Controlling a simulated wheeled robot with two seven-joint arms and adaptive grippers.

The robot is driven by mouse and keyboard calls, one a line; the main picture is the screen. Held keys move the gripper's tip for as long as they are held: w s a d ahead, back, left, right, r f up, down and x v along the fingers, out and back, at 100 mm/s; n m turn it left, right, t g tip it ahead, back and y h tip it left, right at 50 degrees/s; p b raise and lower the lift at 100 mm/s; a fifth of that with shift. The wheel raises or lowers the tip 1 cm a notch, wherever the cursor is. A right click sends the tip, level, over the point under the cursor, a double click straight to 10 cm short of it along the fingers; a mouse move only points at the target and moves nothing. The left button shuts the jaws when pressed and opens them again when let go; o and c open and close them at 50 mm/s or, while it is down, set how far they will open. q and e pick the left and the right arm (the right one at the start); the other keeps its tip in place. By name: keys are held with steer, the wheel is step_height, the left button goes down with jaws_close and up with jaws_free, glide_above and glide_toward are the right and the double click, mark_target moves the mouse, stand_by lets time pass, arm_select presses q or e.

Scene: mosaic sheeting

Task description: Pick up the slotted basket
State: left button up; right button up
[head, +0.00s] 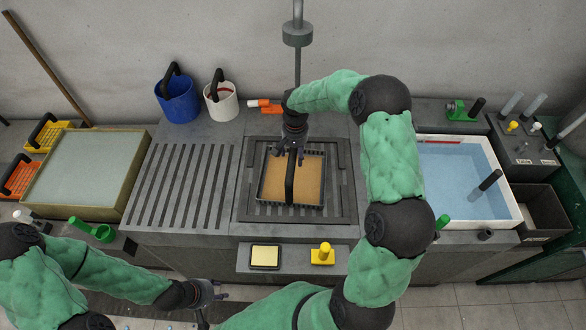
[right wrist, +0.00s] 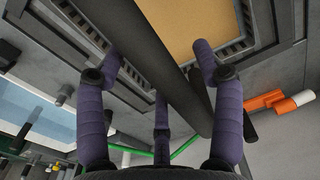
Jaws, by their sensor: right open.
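The slotted basket (head: 323,188) is dark, with slotted walls and a tan bottom. It sits in a square recess at the middle of the counter in the head view. Its black bar handle (head: 289,184) runs lengthwise above it. My right gripper (head: 291,157) is over the far end of the handle, open. In the right wrist view the handle (right wrist: 150,60) passes between the spread purple fingers of that gripper (right wrist: 160,85), and part of the slotted wall (right wrist: 243,47) shows. Contact cannot be told. My left gripper (head: 217,291) is low in front of the counter, apart from the basket, with its fingers spread and empty.
A water basin (head: 516,212) is to the right, and a ribbed drainboard (head: 175,180) to the left. A yellow-handled tool (head: 323,253) lies on the front ledge.

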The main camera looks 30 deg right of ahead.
jaws_close()
steer(key=shift+r, duration=0.15)
steer(key=shift+r, duration=0.1)
